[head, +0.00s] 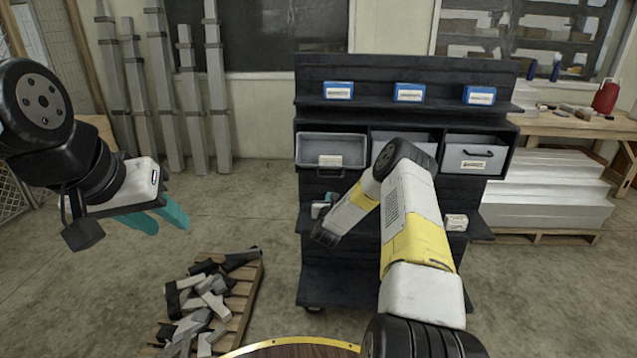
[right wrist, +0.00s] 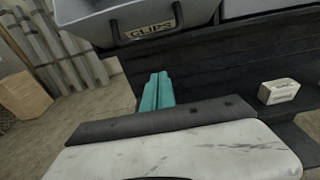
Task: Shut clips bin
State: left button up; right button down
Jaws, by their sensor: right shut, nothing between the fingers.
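The clips bin (head: 309,152) is the grey left-hand bin in the dark shelf unit's row of bins. It stands pulled out, with its inside visible from above. In the right wrist view its front (right wrist: 95,32), with a dark handle and a label reading CLIPS, is at the top. My right gripper (right wrist: 157,76) has its teal fingers together and empty, below the bin's front and apart from it in the picture. In the head view my right arm mostly hides that gripper. My left gripper (head: 168,220) is at the left, fingers apart and empty, far from the bin.
The shelf unit (head: 430,72) carries several small blue boxes on top. The middle bin (head: 388,139) is partly hidden by my arm; the right bin (head: 478,145) sits in its bay. A pallet (head: 243,290) with metal offcuts lies on the floor at left. A small white box (right wrist: 278,91) sits on a lower shelf.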

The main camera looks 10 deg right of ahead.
jog(key=shift+w+d+r, duration=0.2)
jog(key=shift+w+r, duration=0.4)
jog(key=shift+r, duration=0.3)
jog(key=shift+w+d+r, duration=0.15)
jog(key=shift+w+r, duration=0.4)
jog(key=shift+r, duration=0.35)
jog(key=shift+r, duration=0.15)
